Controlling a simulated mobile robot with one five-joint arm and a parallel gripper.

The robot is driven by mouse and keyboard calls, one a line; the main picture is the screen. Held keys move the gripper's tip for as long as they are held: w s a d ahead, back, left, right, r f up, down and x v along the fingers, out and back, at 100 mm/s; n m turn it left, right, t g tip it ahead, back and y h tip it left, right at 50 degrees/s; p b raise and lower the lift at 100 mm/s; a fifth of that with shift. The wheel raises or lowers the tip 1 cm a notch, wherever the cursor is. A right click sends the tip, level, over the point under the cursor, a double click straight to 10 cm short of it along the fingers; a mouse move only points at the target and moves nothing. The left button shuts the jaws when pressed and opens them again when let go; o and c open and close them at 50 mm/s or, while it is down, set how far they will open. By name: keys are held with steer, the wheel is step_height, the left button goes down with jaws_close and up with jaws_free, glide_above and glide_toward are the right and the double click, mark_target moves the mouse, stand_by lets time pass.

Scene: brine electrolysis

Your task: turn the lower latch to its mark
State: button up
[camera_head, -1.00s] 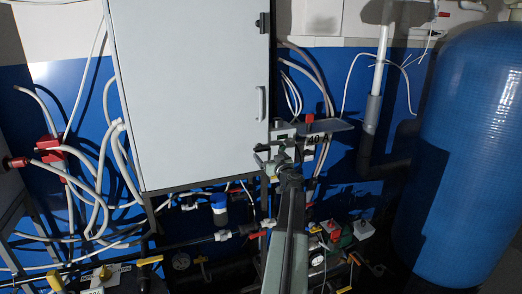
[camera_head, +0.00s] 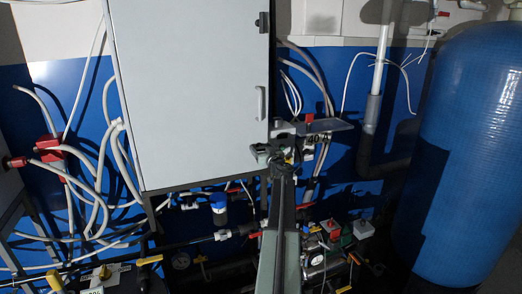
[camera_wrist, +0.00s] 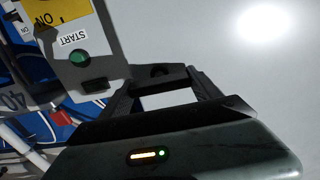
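The white cabinet door (camera_head: 188,90) carries a dark upper latch (camera_head: 263,22) on its right edge. In the head view my gripper (camera_head: 262,152) is at the door's lower right edge, where my arm hides any lower latch and mark. In the wrist view my gripper (camera_wrist: 160,83) has two dark fingers, with white door surface showing between them. A dark part (camera_wrist: 160,71), perhaps the lower latch, lies at the fingertips. I cannot tell whether the fingers touch or hold it.
A grey panel with a green START button (camera_wrist: 79,58) is close to the left finger. A shelf (camera_head: 322,126) with a red knob juts out right of my gripper. A door handle (camera_head: 261,103) is above it. Pipes and valves fill the space below; a blue tank (camera_head: 465,130) stands at right.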

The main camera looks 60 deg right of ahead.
steer(key=c, duration=0.4)
steer(key=shift+a, duration=0.15)
steer(key=shift+m, duration=0.3)
steer(key=m, duration=0.2)
steer(key=shift+m, duration=0.4)
steer(key=m, duration=0.5)
steer(key=shift+d+m, duration=0.2)
steer(key=shift+m, duration=0.1)
steer(key=m, duration=0.4)
steer(key=shift+f, duration=0.1)
steer(key=shift+m, duration=2.5)
